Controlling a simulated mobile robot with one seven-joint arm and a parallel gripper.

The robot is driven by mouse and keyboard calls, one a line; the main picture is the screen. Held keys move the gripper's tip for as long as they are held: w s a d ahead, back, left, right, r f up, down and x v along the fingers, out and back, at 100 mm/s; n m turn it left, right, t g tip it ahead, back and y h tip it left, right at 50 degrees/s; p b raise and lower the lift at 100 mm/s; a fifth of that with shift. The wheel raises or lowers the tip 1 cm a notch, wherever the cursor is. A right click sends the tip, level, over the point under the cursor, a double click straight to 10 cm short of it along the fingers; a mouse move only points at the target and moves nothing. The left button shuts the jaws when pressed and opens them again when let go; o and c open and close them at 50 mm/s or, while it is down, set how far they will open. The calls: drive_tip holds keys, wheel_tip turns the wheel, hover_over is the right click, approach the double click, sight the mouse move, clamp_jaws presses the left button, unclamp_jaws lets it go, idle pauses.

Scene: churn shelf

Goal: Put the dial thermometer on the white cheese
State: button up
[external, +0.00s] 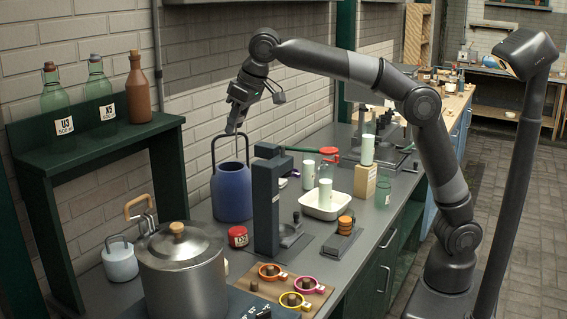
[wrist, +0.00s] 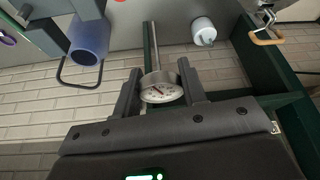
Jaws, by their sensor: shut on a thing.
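My gripper (external: 234,125) is high above the bench, over the blue pail by the wall. In the wrist view its two fingers are shut on the dial thermometer (wrist: 160,92), a round metal case with a white face. Its long thin stem points away from the fingers. I cannot pick out the white cheese for certain. Pale cylinders stand on the bench: one in the white tray (external: 325,193), one behind it (external: 308,173) and one on a tan block (external: 367,150). The thermometer is well apart from them.
The blue pail (external: 232,190) has a raised handle below my gripper. A dark upright stand (external: 267,205) is between the pail and the white tray (external: 312,211). A large steel pot (external: 182,265) and a rack of coloured rings (external: 267,290) are in front. A green shelf (external: 90,148) with bottles is at left.

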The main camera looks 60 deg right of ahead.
drive_tip(key=w+a+f, duration=0.2)
drive_tip(key=w+a, duration=0.2)
drive_tip(key=a, duration=0.2)
wheel_tip(320, 180, down, 28)
drive_tip(key=shift+w, duration=0.2)
idle(0.5)
drive_tip(key=shift+f, duration=0.1)
drive_tip(key=o, duration=1)
drive_tip(key=shift+c, duration=0.2)
drive_tip(key=v, duration=1.2)
drive_tip(key=shift+w+d, duration=0.1)
